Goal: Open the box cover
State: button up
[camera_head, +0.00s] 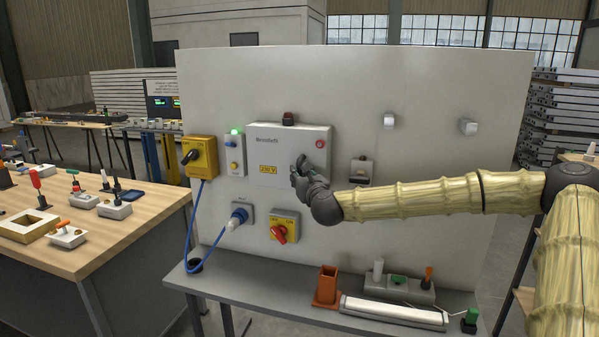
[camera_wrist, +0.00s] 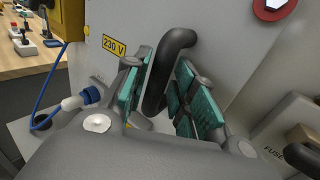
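The box (camera_head: 289,143) is a light grey wall cabinet on the panel, with its cover closed. My gripper (camera_head: 298,173) is at the lower right of the cover. In the wrist view, a dark curved handle (camera_wrist: 176,48) stands out from the cover between the teal pads of my gripper (camera_wrist: 165,80). The head view hides the handle behind my gripper.
Left of the box are a yellow switch box (camera_head: 199,157) and a small box with a green light (camera_head: 235,154). Below are a blue plug (camera_head: 238,218) and a red rotary switch (camera_head: 281,232). A grey shelf (camera_head: 262,303) holds several items. A fuse box (camera_head: 361,170) is to the right.

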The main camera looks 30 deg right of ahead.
jog(key=shift+w+d, duration=0.1)
jog(key=shift+w, duration=0.4)
grip_shut()
